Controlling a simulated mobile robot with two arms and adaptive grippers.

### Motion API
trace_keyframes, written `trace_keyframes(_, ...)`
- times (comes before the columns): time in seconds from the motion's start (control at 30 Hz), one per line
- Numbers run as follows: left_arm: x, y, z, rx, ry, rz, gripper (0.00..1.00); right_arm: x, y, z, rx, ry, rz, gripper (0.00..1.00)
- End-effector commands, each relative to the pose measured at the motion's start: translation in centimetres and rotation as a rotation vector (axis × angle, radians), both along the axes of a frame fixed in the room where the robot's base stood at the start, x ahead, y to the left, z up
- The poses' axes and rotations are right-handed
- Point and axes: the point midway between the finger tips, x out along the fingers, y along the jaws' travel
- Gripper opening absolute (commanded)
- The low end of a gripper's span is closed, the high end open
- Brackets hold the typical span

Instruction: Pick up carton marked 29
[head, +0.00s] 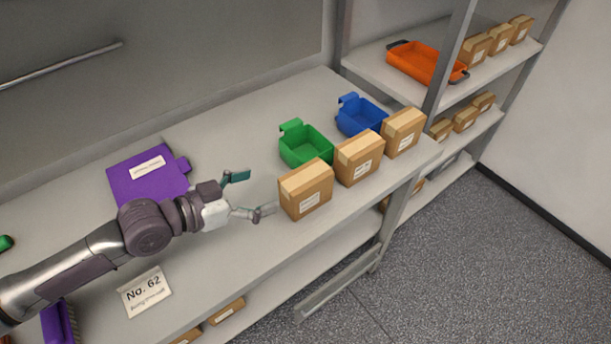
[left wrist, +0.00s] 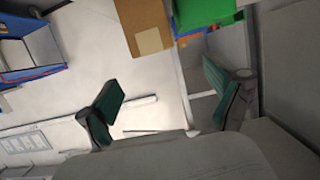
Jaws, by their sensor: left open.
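Three brown cartons with white labels stand in a row along the front of the shelf in the head view: a near one (head: 306,190), a middle one (head: 359,158) and a far one (head: 404,132). Their labels are too small to read, so I cannot tell which is marked 29. My left gripper (head: 252,194) is open and empty, just left of the near carton, with its fingers spread. In the left wrist view a brown carton (left wrist: 145,27) shows at the top, beyond the open fingers (left wrist: 166,96). My right gripper is not in view.
A green bin (head: 305,146) and a blue bin (head: 361,115) sit behind the cartons. A purple folder-like item (head: 147,178) and a "No. 62" card (head: 145,292) lie near my left arm. An orange tray (head: 425,62) and more cartons occupy the right rack.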

Motion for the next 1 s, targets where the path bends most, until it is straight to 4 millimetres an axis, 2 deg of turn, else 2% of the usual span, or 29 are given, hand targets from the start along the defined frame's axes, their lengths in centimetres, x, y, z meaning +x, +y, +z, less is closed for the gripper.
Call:
trace_keyframes(0.2, 2.4, -3.7, -0.9, -0.005, 0.001, -0.002, 0.92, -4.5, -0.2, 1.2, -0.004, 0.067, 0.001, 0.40)
trace_keyframes(0.3, 3.4, -4.7, -1.5, -0.001, 0.000, 0.000, 0.92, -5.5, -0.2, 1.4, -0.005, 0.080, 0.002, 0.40)
trace_keyframes(0.43, 3.8, -5.5, -1.9, 0.001, 0.001, -0.001, 0.92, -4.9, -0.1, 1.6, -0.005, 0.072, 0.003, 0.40)
trace_keyframes(0.67, 5.3, -7.6, -2.2, -0.001, 0.001, -0.001, 0.92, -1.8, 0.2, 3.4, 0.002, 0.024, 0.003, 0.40)
trace_keyframes(0.8, 6.4, -9.1, -3.0, 0.000, 0.000, 0.000, 0.92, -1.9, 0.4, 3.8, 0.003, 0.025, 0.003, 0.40)
trace_keyframes(1.0, 6.8, -9.7, -3.5, 0.001, 0.000, -0.001, 0.92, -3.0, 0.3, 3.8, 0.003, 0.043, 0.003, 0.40)
